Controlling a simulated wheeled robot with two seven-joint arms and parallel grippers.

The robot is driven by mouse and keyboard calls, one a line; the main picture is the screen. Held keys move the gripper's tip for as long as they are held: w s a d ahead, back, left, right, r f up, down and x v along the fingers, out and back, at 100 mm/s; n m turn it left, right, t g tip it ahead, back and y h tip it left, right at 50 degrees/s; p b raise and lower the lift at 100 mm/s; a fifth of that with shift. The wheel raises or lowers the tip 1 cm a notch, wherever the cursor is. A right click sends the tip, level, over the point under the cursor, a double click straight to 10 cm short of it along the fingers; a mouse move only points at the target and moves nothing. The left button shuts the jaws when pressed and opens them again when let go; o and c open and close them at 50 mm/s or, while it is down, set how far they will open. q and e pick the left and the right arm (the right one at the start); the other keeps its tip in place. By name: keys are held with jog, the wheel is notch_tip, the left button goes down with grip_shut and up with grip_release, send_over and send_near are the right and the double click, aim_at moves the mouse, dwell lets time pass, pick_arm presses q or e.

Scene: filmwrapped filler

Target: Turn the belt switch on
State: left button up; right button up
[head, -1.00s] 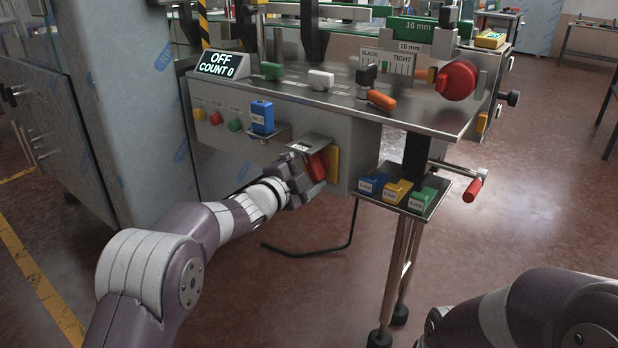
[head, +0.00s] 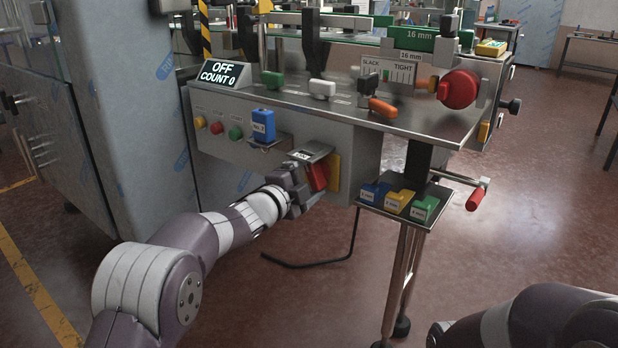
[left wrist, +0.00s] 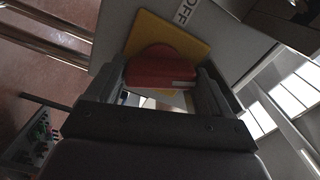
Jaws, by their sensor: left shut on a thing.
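The belt switch has a red handle (head: 318,178) on a yellow plate (head: 334,173), low on the machine's front panel under a small metal ledge. In the left wrist view, the red handle (left wrist: 162,66) sits between my fingers in front of the yellow plate (left wrist: 168,36), with an OFF label (left wrist: 186,12) beside it. My left gripper (head: 306,192) is shut on the red handle; it also shows in the left wrist view (left wrist: 163,82). The display (head: 220,72) reads OFF, COUNT 0. My right gripper is out of view; only my right arm shows at the bottom right.
A blue block (head: 263,125) stands on a small ledge left of the switch. A tray (head: 401,206) with blue, yellow and green blocks is to the right. A red-handled crank (head: 475,198) sticks out beyond it. A black cable hangs below. The floor in front is clear.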

pick_arm(q)
jog(key=shift+s+d+f, duration=0.1)
jog(key=shift+d+f, duration=0.05)
jog(key=shift+f, duration=0.05)
jog(key=o, duration=0.9)
jog(key=shift+r, duration=0.15)
jog(key=shift+r, duration=0.25)
jog(key=shift+f, duration=0.15)
